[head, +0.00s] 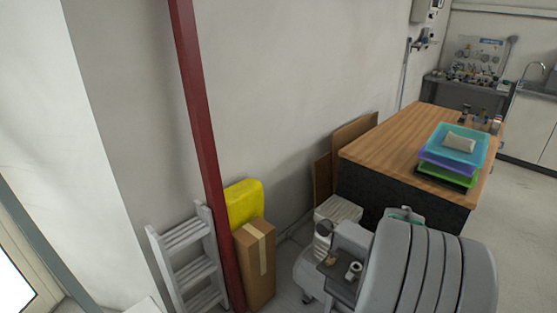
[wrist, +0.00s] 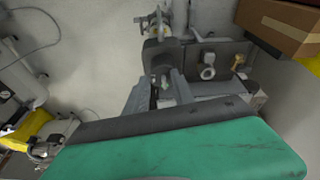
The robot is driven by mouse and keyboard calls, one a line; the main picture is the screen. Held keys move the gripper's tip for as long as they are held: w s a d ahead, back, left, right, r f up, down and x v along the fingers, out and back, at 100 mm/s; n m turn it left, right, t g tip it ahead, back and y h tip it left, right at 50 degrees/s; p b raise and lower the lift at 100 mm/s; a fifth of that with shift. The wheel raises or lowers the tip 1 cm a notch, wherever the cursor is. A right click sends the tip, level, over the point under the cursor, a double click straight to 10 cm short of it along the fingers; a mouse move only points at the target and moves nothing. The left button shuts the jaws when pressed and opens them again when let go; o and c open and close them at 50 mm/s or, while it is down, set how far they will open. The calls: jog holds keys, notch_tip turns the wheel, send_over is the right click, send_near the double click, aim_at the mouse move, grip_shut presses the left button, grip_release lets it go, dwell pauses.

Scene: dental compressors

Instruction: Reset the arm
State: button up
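My gripper (wrist: 158,82) shows in the wrist view as two grey fingers with a gap between them, open and with nothing clearly held. A green panel with a dark edge (wrist: 190,148) fills the bottom of that view and covers the lower part of the fingers. Beyond the fingers is the grey box of a compressor with a white knob (wrist: 207,72) and a brass knob (wrist: 239,62). My gripper is not visible there.
A wood-topped table (head: 395,135) with stacked coloured trays (head: 440,160) stands behind the compressor. A red post (head: 200,130), a grey ladder (head: 187,262), a yellow case (head: 244,203) and a cardboard box (head: 256,265) stand along the wall. Bare floor (head: 510,225) shows at the right.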

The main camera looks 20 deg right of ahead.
jog(key=s+a+n+g+y, duration=0.25)
jog(key=s+a, duration=0.35)
jog(key=a, duration=0.7)
jog(key=w+a+r+n+t, duration=0.1)
jog(key=w+a+r+n, duration=0.1)
jog(key=a, duration=0.5)
jog(key=w+a+r+n+t, duration=0.2)
jog(key=w+a+r+n, duration=0.1)
jog(key=a+r, duration=0.3)
jog(key=w+a+r+n+t, duration=0.1)
jog(key=w+a+r+n, duration=0.2)
jog(key=a, duration=0.5)
jog(key=shift+a+r+n+t, duration=0.35)
jog(key=shift+r+n, duration=0.1)
jog(key=shift+n, duration=0.2)
jog(key=shift+w+y, duration=0.1)
jog(key=shift+y, duration=0.15)
